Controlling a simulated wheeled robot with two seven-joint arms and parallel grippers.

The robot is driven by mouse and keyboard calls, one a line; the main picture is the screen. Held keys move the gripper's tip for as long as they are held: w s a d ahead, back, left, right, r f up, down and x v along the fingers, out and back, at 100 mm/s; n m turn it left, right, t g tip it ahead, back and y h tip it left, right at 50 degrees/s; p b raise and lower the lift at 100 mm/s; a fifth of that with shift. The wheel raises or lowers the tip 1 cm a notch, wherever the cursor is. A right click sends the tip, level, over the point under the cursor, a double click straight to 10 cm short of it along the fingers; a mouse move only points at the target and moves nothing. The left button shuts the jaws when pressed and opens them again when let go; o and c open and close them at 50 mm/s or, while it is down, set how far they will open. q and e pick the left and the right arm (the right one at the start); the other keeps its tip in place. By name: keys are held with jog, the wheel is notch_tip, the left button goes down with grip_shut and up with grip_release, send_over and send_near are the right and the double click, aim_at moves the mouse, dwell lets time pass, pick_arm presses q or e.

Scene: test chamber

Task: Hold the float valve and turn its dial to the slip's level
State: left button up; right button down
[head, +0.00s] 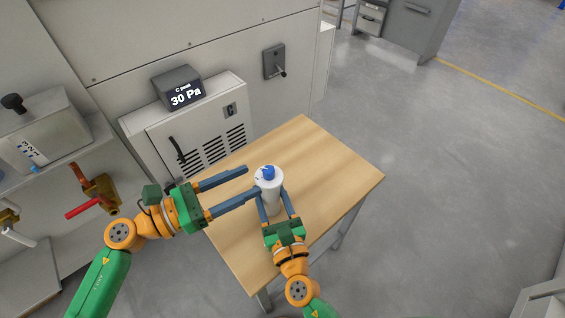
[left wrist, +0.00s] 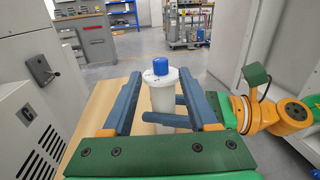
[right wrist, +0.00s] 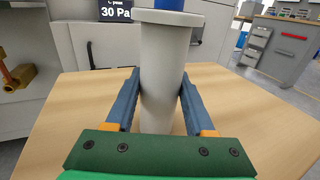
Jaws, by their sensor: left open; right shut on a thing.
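The float valve (head: 272,205) is a white upright cylinder with a wider top and a blue dial (head: 268,172). It stands at the wooden table, and the dial also shows in the left wrist view (left wrist: 161,66). My right gripper (right wrist: 158,90) is shut on the valve's white body, one finger on each side. My left gripper (head: 252,180) is open and empty, its fingers pointing at the valve's top from the left. The dial's marks are too small to read. A dark display (head: 186,94) reads "C peak 30 Pa". I cannot make out a separate slip.
The wooden table (head: 330,165) is bare around the valve. Behind it stands a grey cabinet (head: 205,135) with vents and a handle. A wall switch (head: 275,62) is at the back. Brass piping with a red handle (head: 84,207) is at the left. Open floor lies to the right.

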aim_at(274, 169)
pick_arm(q)
jog(key=x, duration=0.9)
jog(key=shift+d, duration=0.2)
grip_shut()
